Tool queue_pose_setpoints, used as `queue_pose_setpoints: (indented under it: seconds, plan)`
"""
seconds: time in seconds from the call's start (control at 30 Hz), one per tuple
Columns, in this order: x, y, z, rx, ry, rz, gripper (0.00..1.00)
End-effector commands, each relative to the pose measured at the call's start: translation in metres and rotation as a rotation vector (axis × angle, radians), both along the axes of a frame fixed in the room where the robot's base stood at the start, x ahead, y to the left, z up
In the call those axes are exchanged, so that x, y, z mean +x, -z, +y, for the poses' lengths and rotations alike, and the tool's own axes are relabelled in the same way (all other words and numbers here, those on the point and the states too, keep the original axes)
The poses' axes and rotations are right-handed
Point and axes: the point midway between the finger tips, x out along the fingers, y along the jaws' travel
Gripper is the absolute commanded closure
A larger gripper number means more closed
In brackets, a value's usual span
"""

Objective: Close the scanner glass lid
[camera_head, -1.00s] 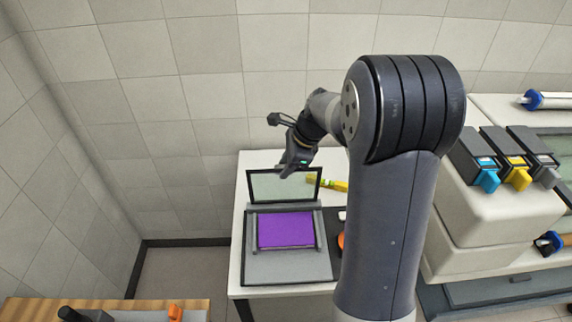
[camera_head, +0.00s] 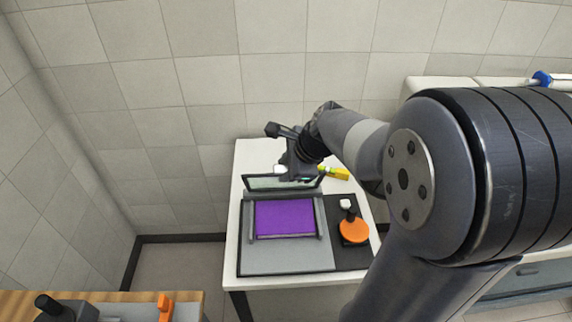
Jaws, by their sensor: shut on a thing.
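The scanner (camera_head: 287,258) is a grey flat unit on a white table, with a purple panel (camera_head: 284,218) on its bed. Its lid (camera_head: 262,184), a dark frame with a pale green pane, stands raised at the back edge and shows as a narrow band. My gripper (camera_head: 298,175) is at the lid's top edge, right of its middle, and is shut on it. The fingertips and the exact grip are too small to see clearly.
An orange round knob (camera_head: 354,230) on a dark base stands right of the scanner. A yellow object (camera_head: 333,173) lies behind it on the white table (camera_head: 250,152). A wooden surface (camera_head: 18,303) is at the lower left. Tiled walls stand behind and left.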

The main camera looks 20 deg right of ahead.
Motion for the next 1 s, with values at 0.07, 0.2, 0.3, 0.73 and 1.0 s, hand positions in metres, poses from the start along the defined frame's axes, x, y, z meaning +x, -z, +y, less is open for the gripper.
queue_pose_setpoints:
  seconds: [0.07, 0.2, 0.3, 0.73, 1.0]
  plan:
    - [-0.004, 0.004, 0.001, 0.005, -0.001, 0.016, 1.00]
    - [-0.003, 0.004, 0.001, 0.004, -0.002, 0.015, 0.58]
    - [-0.002, 0.004, 0.001, 0.003, -0.001, 0.012, 0.55]
    - [-0.013, -0.022, -0.008, 0.002, 0.001, 0.004, 0.55]
    - [-0.037, -0.067, -0.025, 0.001, 0.002, 0.006, 0.55]
